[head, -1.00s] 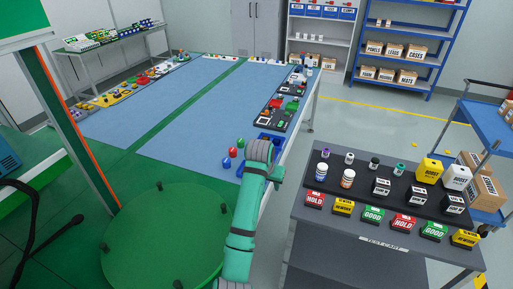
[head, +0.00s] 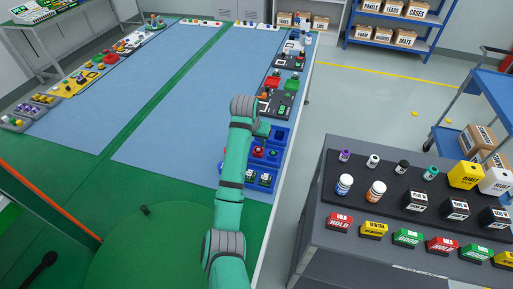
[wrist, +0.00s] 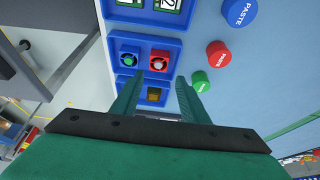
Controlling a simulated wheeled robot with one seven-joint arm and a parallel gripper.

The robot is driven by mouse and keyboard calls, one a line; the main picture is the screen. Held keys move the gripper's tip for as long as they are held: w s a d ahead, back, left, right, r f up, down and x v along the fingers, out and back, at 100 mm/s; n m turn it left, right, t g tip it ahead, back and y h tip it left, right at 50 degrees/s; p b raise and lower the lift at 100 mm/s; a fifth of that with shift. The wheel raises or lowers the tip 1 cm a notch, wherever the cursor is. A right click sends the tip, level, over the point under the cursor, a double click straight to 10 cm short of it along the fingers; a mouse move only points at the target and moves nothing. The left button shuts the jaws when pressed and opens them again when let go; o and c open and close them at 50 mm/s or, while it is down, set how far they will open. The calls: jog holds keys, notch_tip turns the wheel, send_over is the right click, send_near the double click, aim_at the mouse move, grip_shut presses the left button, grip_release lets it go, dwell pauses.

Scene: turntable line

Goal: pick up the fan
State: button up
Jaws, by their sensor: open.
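A blue compartment tray (head: 282,136) lies at the right edge of the long table, and it also shows in the wrist view (wrist: 144,44). An amber-brown square part (wrist: 153,95) sits in a nearer compartment, between the fingers. I cannot tell for certain which part is the fan. My gripper (wrist: 159,79) is open and empty above the tray. My arm partly hides it in the head view (head: 263,128).
Blue, red and green round-topped containers, the blue one (wrist: 239,12) marked PASTE, stand right of the tray in the wrist view. Dark trays (head: 284,85) of parts lie farther along the table edge. A grey stand (head: 400,250) with bottles and labelled blocks is at right.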

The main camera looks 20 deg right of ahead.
aim_at(258, 150)
jog(key=x, duration=0.4)
jog(key=shift+s+a+f, duration=0.1)
jog(key=shift+s, duration=0.1)
jog(key=x, duration=0.4)
jog(key=shift+d+f, duration=0.25)
jog(key=shift+f, duration=0.1)
jog(key=shift+c, duration=0.6)
jog(key=c, duration=0.7)
